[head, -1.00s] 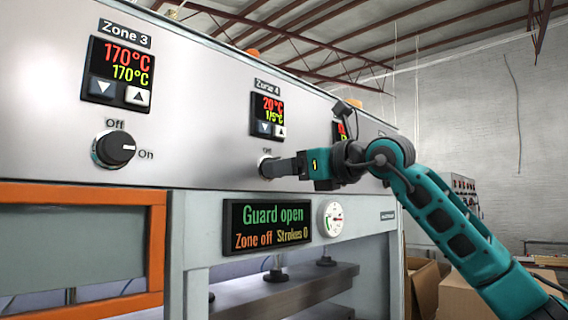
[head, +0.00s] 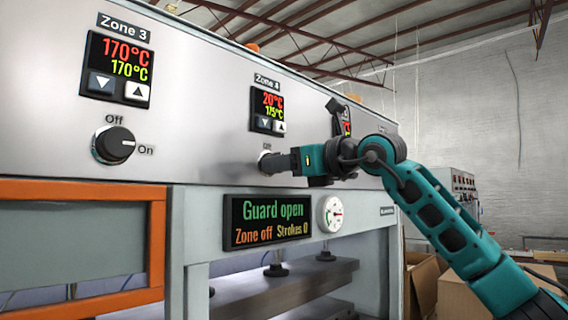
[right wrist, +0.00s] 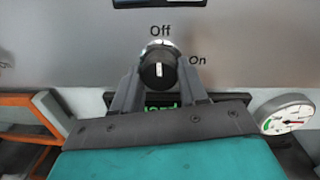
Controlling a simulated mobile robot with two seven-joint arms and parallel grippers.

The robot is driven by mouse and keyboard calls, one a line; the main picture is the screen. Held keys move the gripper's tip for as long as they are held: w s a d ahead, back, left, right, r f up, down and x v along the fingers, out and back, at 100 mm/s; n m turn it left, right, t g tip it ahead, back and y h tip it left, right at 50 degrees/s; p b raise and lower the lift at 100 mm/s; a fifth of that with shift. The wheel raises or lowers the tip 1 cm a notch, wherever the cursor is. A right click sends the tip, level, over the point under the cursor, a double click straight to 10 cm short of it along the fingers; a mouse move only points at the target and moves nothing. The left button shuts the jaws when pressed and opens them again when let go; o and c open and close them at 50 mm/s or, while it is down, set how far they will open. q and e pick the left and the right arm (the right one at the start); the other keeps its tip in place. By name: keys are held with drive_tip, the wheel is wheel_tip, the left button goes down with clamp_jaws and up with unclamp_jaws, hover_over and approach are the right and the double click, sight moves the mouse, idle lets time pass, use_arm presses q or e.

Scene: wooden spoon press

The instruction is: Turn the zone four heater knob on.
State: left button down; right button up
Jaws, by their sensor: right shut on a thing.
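The zone four heater knob (right wrist: 157,71) is a black round knob on the press's grey panel. In the right wrist view its white mark points up toward "Off". My right gripper (right wrist: 158,80) is shut on it, one finger on each side. In the head view the right gripper (head: 275,163) reaches in from the right and mostly hides the knob (head: 264,161). My left gripper is not in view.
The zone 3 knob (head: 114,145) is at left, its mark toward "On", below a 170°C display (head: 119,70). A status screen (head: 267,221) reads "Guard open, Zone off, Strokes 0". A dial gauge (head: 330,214) sits beside it. Cardboard boxes (head: 465,297) stand at lower right.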

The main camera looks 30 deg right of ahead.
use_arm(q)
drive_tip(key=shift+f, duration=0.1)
use_arm(e)
drive_tip(key=shift+m, duration=0.3)
drive_tip(key=shift+c, duration=0.2)
use_arm(q)
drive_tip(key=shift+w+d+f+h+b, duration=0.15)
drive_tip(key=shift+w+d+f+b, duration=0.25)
drive_tip(key=shift+b, duration=0.65)
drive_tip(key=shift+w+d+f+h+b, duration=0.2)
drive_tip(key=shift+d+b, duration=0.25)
drive_tip(key=shift+b, duration=0.6)
use_arm(e)
drive_tip(key=shift+m+t+h, duration=0.4)
drive_tip(key=shift+m, duration=8.5)
drive_tip(key=shift+a, duration=0.1)
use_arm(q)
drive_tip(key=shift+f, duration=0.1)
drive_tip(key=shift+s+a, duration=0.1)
use_arm(e)
drive_tip(key=o, duration=1.1)
drive_tip(key=shift+c, duration=0.2)
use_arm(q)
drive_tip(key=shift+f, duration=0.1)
use_arm(e)
drive_tip(key=shift+s, duration=0.15)
